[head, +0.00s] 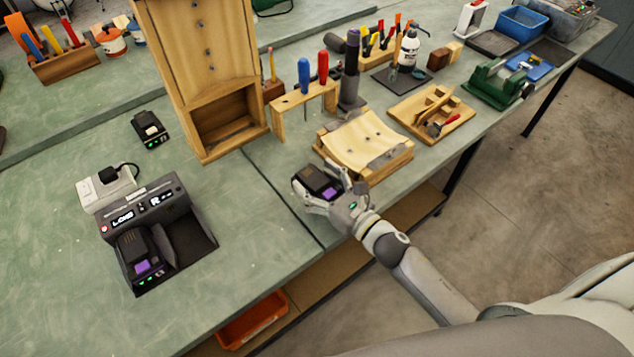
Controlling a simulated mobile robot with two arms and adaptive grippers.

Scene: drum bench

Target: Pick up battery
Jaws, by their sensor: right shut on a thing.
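My right gripper (318,193) is shut on a black battery (318,178) with a purple patch, at the bench's front edge. I cannot tell whether this battery touches the bench. A second black and purple battery (136,250) sits in the left bay of the dark charger (172,207), with small green lights at its front. The charger's right bay looks empty. Another small dark battery-like block (149,130) with a light top and green lights lies behind the charger. My left gripper is not in view.
A wooden cradle (392,163) stands just behind and right of my right gripper. A tall wooden stand (208,70) and a screwdriver rack (305,95) are further back. An orange bin (252,320) is below the bench. The bench between charger and gripper is clear.

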